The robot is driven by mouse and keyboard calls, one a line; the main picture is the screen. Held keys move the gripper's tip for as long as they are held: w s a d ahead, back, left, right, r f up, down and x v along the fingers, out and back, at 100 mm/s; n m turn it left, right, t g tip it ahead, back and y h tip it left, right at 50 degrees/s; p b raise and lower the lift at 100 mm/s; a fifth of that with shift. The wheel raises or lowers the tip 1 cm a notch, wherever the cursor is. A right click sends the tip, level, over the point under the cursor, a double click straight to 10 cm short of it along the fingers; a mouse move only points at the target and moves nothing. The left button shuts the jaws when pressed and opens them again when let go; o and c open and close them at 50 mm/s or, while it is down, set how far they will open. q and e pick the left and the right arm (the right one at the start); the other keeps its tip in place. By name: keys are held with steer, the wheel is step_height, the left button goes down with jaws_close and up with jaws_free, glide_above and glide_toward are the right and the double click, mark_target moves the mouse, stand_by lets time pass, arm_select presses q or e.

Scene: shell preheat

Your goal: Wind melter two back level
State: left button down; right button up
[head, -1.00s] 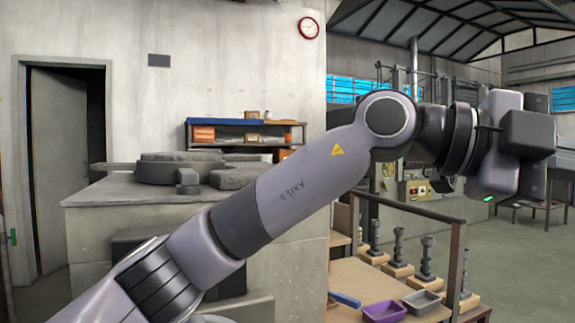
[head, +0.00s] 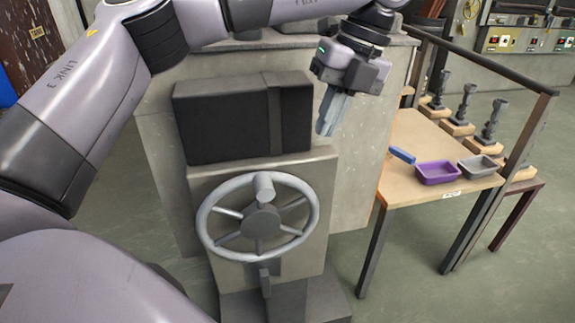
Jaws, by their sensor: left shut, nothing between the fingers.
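A grey handwheel (head: 258,220) with several spokes is mounted on the front of a grey pedestal (head: 320,205). A stubby cylindrical knob (head: 264,186) stands out at the top of its rim. A dark box-shaped block (head: 243,118) sits above the wheel on the pedestal. My left gripper (head: 328,128) is shut and empty, fingers pointing down, above and right of the wheel beside the dark block's right end. It appears apart from the wheel. Whether this is melter two cannot be told, as no label is visible. My right gripper is not in view.
A wooden table (head: 415,133) at right holds a purple tray (head: 437,173), a grey tray (head: 478,167) and a blue-handled tool (head: 402,155). A dark rail (head: 490,68) runs along it, with several dark fixtures behind. The floor left of the pedestal is clear.

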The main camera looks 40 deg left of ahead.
mark_target(270, 184)
arm_select(q)
steer(key=s+a+f+b, duration=0.1)
steer(key=s+a+f, duration=0.3)
steer(key=f, duration=0.5)
steer(key=shift+s+a, duration=0.15)
steer(key=shift+s, duration=0.35)
steer(key=s+a+t+h+b, duration=0.1)
steer(key=s+t+b, duration=0.1)
steer(key=b, duration=0.2)
steer(key=shift+a+h, duration=0.3)
steer(key=shift+h, duration=0.1)
